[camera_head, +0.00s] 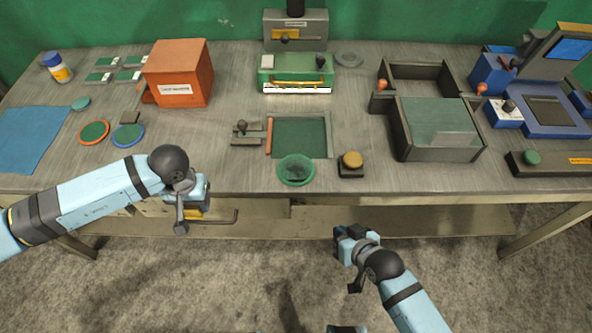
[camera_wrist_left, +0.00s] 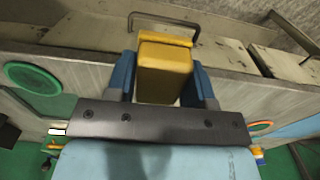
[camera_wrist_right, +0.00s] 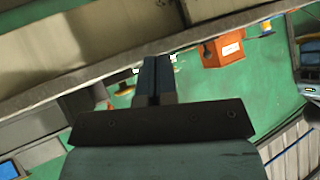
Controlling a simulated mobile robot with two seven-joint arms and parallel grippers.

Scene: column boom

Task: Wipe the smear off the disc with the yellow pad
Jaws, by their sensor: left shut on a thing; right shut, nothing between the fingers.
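The green disc (camera_head: 296,170) lies at the front edge of the table, with a dark smear on its face. It also shows at the left of the left wrist view (camera_wrist_left: 32,78). My left gripper (camera_head: 197,204) is shut on the yellow pad (camera_wrist_left: 165,70), which sits between its blue fingers. The pad is mostly hidden in the head view. This gripper is at the table's front edge, left of the disc and apart from it. My right gripper (camera_head: 346,234) is shut and empty, in front of the table edge and right of the disc; its closed fingers show in the right wrist view (camera_wrist_right: 153,76).
A dark green square panel (camera_head: 300,137) lies behind the disc. A yellow knob on a dark base (camera_head: 351,162) stands just right of it. Orange-rimmed (camera_head: 94,132) and blue-rimmed (camera_head: 128,135) discs lie left. A drawer handle (camera_head: 225,219) juts below the edge.

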